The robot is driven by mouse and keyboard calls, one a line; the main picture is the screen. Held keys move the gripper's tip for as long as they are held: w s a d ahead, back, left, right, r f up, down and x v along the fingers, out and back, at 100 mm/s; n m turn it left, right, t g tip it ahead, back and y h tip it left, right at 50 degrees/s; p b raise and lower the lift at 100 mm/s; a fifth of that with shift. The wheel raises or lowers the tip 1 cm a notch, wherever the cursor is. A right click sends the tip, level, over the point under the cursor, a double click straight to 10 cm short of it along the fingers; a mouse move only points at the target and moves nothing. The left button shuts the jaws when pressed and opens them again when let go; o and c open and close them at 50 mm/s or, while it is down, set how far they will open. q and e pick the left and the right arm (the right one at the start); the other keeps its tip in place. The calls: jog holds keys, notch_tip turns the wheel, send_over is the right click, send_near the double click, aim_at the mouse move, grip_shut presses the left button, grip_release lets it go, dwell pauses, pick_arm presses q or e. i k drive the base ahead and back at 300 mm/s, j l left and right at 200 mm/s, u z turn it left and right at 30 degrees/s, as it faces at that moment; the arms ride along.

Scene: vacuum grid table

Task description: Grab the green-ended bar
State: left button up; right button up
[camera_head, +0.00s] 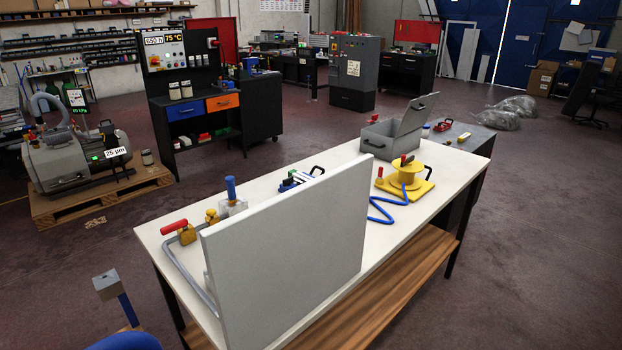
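I cannot pick out a green-ended bar for certain. A small item with blue, white and green parts (296,181) lies on the white worktable (330,168), partly hidden behind the upright panel. It is too small to tell whether it is the bar.
A large pale panel (290,255) stands upright along the table's near side and hides part of the top. Also on the table are a red-handled valve (180,230), a yellow device (405,178) with a blue hose (380,212), and an open grey case (395,135).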

aim_at(297, 174)
jog(key=i+l, duration=0.15)
jog(key=l, duration=0.2)
jog(key=i+l+u, duration=0.1)
jog(key=l, duration=0.3)
jog(key=i+l, duration=0.2)
jog(key=l, duration=0.15)
jog(key=i+l, duration=0.15)
jog(key=l, duration=0.2)
jog(key=i+l+u, duration=0.1)
jog(key=l, duration=0.3)
jog(key=i+l, duration=0.15)
jog(key=l, duration=0.25)
jog(key=j+u, duration=0.05)
